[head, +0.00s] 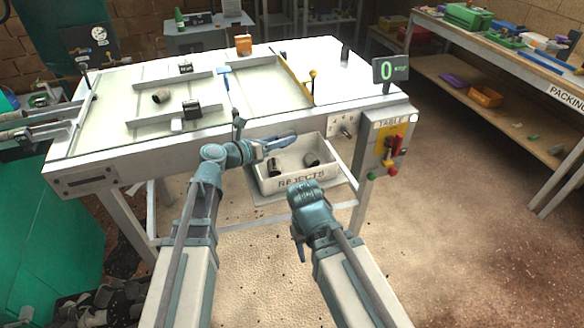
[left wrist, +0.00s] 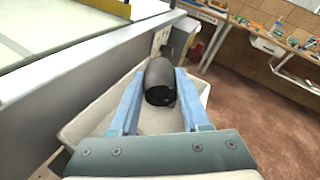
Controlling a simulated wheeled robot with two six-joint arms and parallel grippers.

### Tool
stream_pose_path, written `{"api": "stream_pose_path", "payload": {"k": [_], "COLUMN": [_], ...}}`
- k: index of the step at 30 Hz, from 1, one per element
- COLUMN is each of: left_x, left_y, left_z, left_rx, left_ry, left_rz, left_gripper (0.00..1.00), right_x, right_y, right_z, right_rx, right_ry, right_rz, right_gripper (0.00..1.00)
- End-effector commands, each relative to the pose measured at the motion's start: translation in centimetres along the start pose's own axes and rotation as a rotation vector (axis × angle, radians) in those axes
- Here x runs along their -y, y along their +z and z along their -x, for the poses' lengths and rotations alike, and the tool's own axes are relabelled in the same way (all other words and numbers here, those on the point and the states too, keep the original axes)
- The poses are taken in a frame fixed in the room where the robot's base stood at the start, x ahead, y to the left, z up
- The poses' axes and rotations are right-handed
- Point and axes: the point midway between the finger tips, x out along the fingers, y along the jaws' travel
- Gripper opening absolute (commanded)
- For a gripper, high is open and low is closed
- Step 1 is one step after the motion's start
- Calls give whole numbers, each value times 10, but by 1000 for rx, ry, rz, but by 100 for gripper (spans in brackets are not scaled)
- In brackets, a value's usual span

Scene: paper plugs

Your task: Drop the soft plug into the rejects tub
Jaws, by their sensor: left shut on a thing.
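The rejects tub (head: 318,180) is a pale open box labelled REJECTS, on a low shelf at the table's front. My left gripper (head: 290,137) reaches over it from the left. In the left wrist view its two blue fingers are shut on a dark rounded plug (left wrist: 160,82), above the tub (left wrist: 85,120). Two dark plugs show at the tub in the head view, one at left (head: 275,166) and one at right (head: 311,159). I cannot tell whether either is the held one. My right gripper (head: 299,244) hangs in front of the tub; its jaws are unclear.
A brownish plug (head: 160,96) lies on the white table (head: 120,85), near black blocks (head: 192,109) and low rails. A control box (head: 385,145) with a red lever stands right of the tub. A packing bench (head: 500,60) stands at right; the floor between is clear.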

Motion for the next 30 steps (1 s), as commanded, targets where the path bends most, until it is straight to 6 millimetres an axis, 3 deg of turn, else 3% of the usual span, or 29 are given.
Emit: {"api": "stream_pose_path", "payload": {"k": [1, 2, 7, 19, 30], "left_x": [0, 0, 0, 1, 2], "left_y": [0, 0, 0, 1, 1], "left_z": [0, 0, 0, 9, 86], "left_rx": [0, 0, 0, 0, 1], "left_ry": [0, 0, 0, 1, 4], "left_rz": [0, 0, 0, 0, 1], "left_gripper": [0, 52, 82, 82, 82], "right_x": [0, 0, 0, 0, -2], "right_y": [0, 0, 0, 0, 1], "right_z": [0, 0, 0, 3, 20], "right_rx": [0, 0, 0, 0, 0], "right_ry": [0, 0, 0, 0, 0], "right_rz": [0, 0, 0, 0, 0], "right_gripper": [50, 50, 50, 50, 50]}}
